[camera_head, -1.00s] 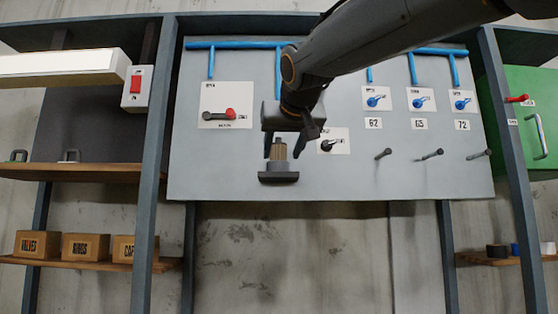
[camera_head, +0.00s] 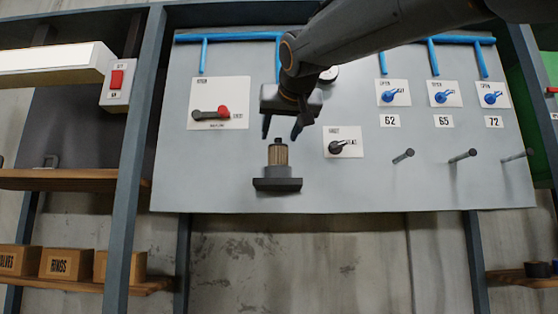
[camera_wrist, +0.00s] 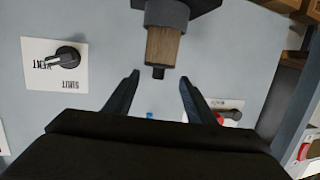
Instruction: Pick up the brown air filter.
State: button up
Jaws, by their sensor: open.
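The brown air filter (camera_head: 278,156) stands upright on a small dark holder (camera_head: 277,184) fixed to the grey panel, with a dark cap on its top. My gripper (camera_head: 282,130) is open and empty, just above the filter and apart from it. In the wrist view the filter (camera_wrist: 163,48) shows beyond and between my two open fingers (camera_wrist: 158,85), with its dark tip toward them. The holder (camera_wrist: 168,14) shows at the top of that view.
A red-handled lever (camera_head: 221,112) is left of my gripper, and a black knob (camera_head: 337,146) is to the right. Several pegs, such as one peg (camera_head: 403,156), stick out further right. Blue pipes (camera_head: 228,37) run along the top. Wooden shelves (camera_head: 70,179) stand at the left.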

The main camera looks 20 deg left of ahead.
aim_at(279, 140)
jog(key=shift+f+p+x, duration=0.1)
jog(key=shift+p+x, duration=0.6)
jog(key=shift+x, duration=0.55)
jog(key=shift+f+p+x, duration=0.15)
jog(key=shift+p+x, duration=0.55)
jog(key=shift+x, duration=0.55)
jog(key=shift+d, duration=0.15)
jog(key=c, duration=1.1)
jog(key=shift+r+b, duration=0.15)
jog(key=shift+b, duration=0.15)
